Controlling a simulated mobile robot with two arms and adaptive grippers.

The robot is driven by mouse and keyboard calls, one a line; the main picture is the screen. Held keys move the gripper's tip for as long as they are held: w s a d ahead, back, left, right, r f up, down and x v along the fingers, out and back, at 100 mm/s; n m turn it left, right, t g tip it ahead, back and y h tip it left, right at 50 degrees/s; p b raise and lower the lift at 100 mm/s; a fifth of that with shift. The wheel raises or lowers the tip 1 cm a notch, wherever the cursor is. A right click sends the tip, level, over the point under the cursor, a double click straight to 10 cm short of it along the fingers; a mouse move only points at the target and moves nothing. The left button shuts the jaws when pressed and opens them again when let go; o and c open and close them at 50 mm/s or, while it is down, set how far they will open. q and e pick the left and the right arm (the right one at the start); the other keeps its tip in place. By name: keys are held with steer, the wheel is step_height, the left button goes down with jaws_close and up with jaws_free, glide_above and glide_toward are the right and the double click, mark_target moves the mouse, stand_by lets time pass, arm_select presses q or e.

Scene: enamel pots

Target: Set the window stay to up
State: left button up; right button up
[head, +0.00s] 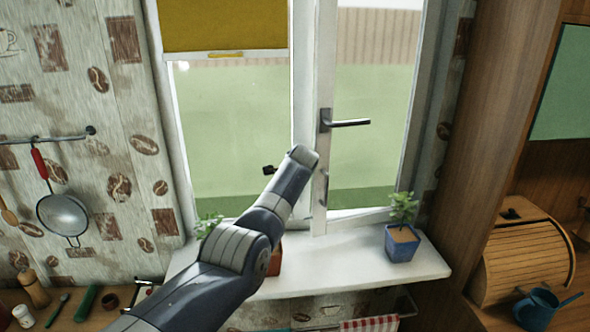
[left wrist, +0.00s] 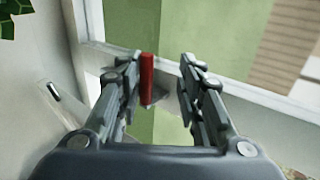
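The window stay appears to be the small upright red piece (left wrist: 146,78) at the window frame in the left wrist view, with a grey plate behind it. My left gripper (left wrist: 160,70) is open, with its fingers on either side of the red piece, which is closer to the left finger; I cannot tell whether they touch. In the head view, my left arm reaches up to the window's middle, and only a dark bit of the gripper (head: 269,170) shows beside the wrist. The arm hides the stay there. My right gripper is in neither view.
The window has a dark lever handle (head: 345,122) pointing right. On the white sill (head: 330,272) stand a blue potted plant (head: 402,242) at right and another plant (head: 208,226) partly behind my arm. A yellow blind (head: 222,25) hangs above. A wooden bread box (head: 522,260) is at right.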

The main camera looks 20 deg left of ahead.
arm_select(q)
steer(key=v, duration=1.1)
steer(key=shift+s+r, duration=0.25)
steer(key=shift+d, duration=0.1)
stand_by(0.4)
